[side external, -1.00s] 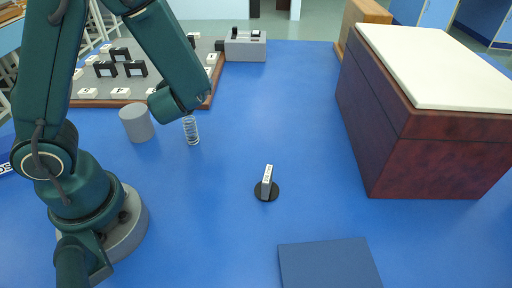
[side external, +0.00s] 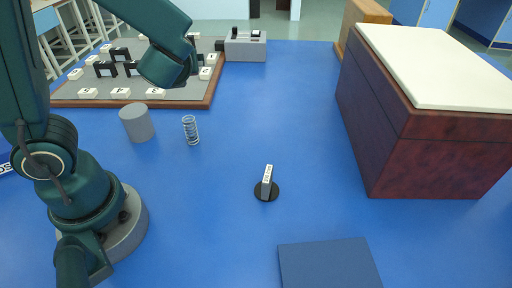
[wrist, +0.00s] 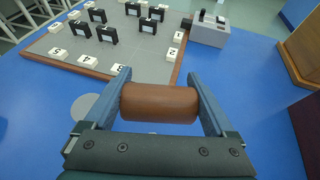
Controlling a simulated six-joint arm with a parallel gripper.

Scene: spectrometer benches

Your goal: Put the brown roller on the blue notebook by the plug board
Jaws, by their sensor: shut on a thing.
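The brown roller (wrist: 158,103) lies crosswise between the two blue fingers of my gripper (wrist: 158,82) in the wrist view. The gripper is shut on it and holds it above the table. In the side view, my wrist hides the fingers and roller. A flat, plain blue notebook (side external: 330,266) lies at the bottom edge of the side view, well away from the gripper and cut off by the frame. The plug board (side external: 180,97), grey with a wooden rim, is at the back left; it also shows in the wrist view (wrist: 152,62).
A black knob with a pale pointer (side external: 267,187) sits mid-table. A grey device (side external: 245,47) stands beside the board. A large dark red box (side external: 430,140) fills the right.

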